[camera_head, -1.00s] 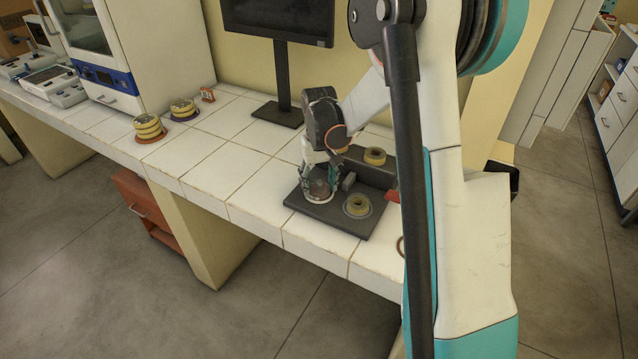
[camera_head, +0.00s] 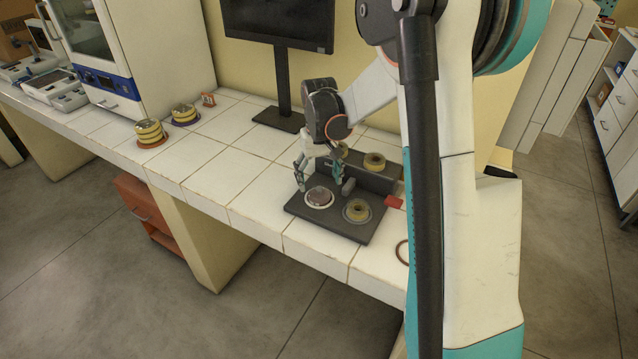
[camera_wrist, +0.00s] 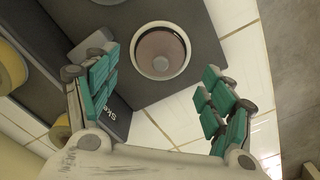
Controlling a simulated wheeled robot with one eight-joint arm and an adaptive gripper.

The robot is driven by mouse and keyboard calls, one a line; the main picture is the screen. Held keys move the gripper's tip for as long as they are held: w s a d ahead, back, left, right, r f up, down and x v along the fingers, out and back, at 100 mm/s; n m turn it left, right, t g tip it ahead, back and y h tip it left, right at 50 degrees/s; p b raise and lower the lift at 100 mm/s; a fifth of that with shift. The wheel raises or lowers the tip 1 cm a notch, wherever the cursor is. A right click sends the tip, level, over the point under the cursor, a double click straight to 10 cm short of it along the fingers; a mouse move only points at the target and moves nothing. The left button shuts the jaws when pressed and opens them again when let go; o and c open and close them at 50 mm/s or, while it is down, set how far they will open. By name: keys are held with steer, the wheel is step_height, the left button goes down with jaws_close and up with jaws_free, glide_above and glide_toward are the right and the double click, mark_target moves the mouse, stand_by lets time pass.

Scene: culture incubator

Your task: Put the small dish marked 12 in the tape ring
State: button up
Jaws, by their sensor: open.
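A small round dish with a reddish-brown inside (camera_head: 319,196) sits in a pale circle at the left front of a dark tray (camera_head: 339,228). It also shows in the wrist view (camera_wrist: 160,52); I cannot read a number on it. My gripper (camera_head: 319,174) is open and empty above and behind the dish, its fingers spread to either side. In the wrist view my open gripper (camera_wrist: 162,78) has the dish beyond its fingertips, touching neither finger. A thin brownish ring (camera_head: 400,250), probably the tape ring, lies on the counter right of the tray, partly hidden by my arm.
Yellow stacks (camera_head: 149,133) and a monitor (camera_head: 276,60) stand farther back. The middle counter is clear.

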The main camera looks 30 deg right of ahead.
steer(key=s+a+r+t+p, duration=0.1)
steer(key=s+a+r, duration=0.15)
steer(key=r, duration=0.45)
steer(key=s+a+r+t+p, duration=0.1)
steer(key=s+r, duration=0.2)
steer(key=r, duration=0.4)
steer(key=s+a+r+n+t, duration=0.1)
steer(key=s+a, duration=0.3)
steer(key=s, duration=0.5)
steer(key=s+a+r+n+t, duration=0.1)
steer(key=s+a+t, duration=0.3)
steer(key=s, duration=0.6)
steer(key=shift+a+r, duration=0.45)
steer(key=shift+r, duration=0.15)
